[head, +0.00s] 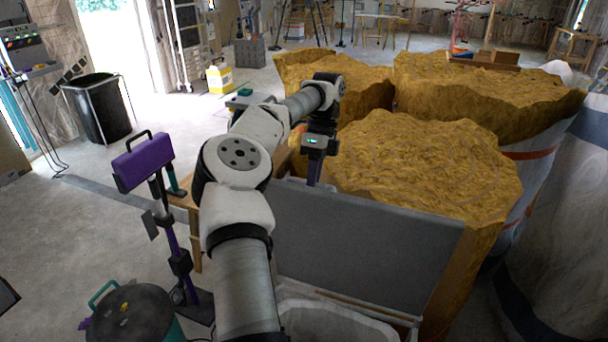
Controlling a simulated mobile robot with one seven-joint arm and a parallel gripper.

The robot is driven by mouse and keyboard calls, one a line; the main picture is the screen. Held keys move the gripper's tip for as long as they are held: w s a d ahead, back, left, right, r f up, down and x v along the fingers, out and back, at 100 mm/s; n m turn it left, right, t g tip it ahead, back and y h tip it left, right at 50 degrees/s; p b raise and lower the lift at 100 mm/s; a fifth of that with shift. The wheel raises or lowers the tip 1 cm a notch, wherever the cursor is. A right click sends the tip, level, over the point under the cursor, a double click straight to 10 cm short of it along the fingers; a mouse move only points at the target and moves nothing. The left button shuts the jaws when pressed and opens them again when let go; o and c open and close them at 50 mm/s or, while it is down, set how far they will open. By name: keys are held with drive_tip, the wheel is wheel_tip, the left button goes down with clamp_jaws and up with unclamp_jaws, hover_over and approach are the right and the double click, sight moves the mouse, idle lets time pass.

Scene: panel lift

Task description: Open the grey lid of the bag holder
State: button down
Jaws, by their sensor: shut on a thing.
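The grey lid (365,245) stands raised, steeply tilted, at the back of the bag holder (412,325), with its broad flat face towards me. A pale bag or liner (345,318) shows in the open holder below it, cut off by the bottom edge of the picture. My gripper (314,180) points down at the lid's upper edge, left of its middle, and is shut on the lid. The fingertips are small and partly hidden there, so the exact grip is hard to see. My arm hides the left part of the holder.
Big bags heaped with brown-yellow material (420,160) stand close behind and right of the lid. A purple-headed stand (145,160) and a dark round bin (130,315) are at left. Open floor (80,235) lies further left.

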drive_tip(key=shift+w+d+f+p, duration=0.2)
drive_tip(key=shift+w+f, duration=0.1)
drive_tip(key=shift+w, duration=0.15)
drive_tip(key=shift+w+d+f+p, duration=0.15)
drive_tip(key=shift+w+f, duration=0.1)
drive_tip(key=shift+w, duration=0.15)
drive_tip(key=c, duration=1.8)
unclamp_jaws()
drive_tip(key=o, duration=0.4)
drive_tip(key=shift+w+f, duration=0.15)
drive_tip(key=shift+w, duration=0.1)
drive_tip(key=shift+s+r, duration=0.1)
drive_tip(key=shift+r, duration=0.15)
drive_tip(key=shift+a, duration=0.15)
